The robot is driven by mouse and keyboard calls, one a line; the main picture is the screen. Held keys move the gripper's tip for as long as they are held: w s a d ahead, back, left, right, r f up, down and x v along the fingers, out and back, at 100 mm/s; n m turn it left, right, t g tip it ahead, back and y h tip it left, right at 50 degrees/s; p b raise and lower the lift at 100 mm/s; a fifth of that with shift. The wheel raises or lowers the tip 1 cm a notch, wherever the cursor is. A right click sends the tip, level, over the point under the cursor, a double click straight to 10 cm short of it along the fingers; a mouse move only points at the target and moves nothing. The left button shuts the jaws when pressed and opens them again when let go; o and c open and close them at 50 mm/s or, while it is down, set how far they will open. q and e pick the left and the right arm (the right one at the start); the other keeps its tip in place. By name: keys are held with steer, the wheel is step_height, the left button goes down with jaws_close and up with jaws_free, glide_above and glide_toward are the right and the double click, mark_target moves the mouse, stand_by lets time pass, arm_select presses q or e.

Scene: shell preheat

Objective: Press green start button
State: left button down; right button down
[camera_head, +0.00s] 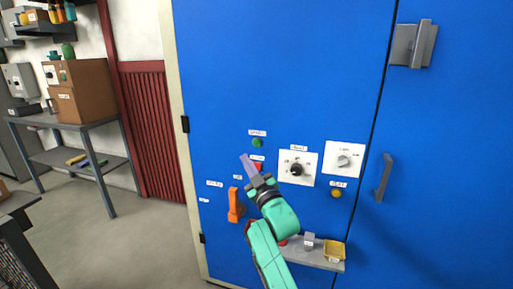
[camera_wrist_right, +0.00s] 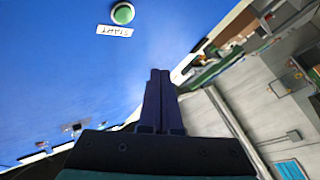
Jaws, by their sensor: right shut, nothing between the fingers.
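The green start button (camera_head: 257,143) is a small round button on the blue cabinet door, with a white label just above it. In the right wrist view the green button (camera_wrist_right: 123,13) shows at the top, beside a label reading START. My right gripper (camera_head: 245,158) is shut and empty, its fingertips a little below and left of the green button in the head view. In the right wrist view its fingers (camera_wrist_right: 159,75) are together and apart from the button. A red button (camera_head: 258,168) is partly hidden behind the gripper. My left gripper is not in view.
The blue cabinet (camera_head: 280,60) carries a black knob panel (camera_head: 297,168), another knob panel (camera_head: 344,160), a yellow button (camera_head: 336,193), an orange lever (camera_head: 235,206) and a door handle (camera_head: 384,177). A small shelf (camera_head: 318,260) holds a yellow tray (camera_head: 334,250). A workbench (camera_head: 80,126) stands left.

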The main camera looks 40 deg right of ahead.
mark_target(257, 142)
steer(key=shift+w+d+b, duration=0.35)
steer(key=shift+w+d, duration=0.5)
steer(key=shift+d, duration=0.35)
steer(key=shift+w+d+b, duration=0.35)
steer(key=shift+w+d, duration=0.5)
steer(key=shift+d, duration=0.4)
steer(key=shift+w+d+b, duration=0.35)
steer(key=shift+w+d, duration=0.5)
steer(key=shift+d, duration=0.35)
steer(key=shift+w+d, duration=0.25)
steer(key=shift+d, duration=0.05)
steer(key=shift+w+d, duration=0.25)
steer(key=shift+d, duration=0.1)
steer(key=shift+s+a, duration=0.1)
steer(key=shift+s+a+p, duration=0.35)
steer(key=shift+s+a, duration=0.1)
steer(key=shift+a, duration=0.15)
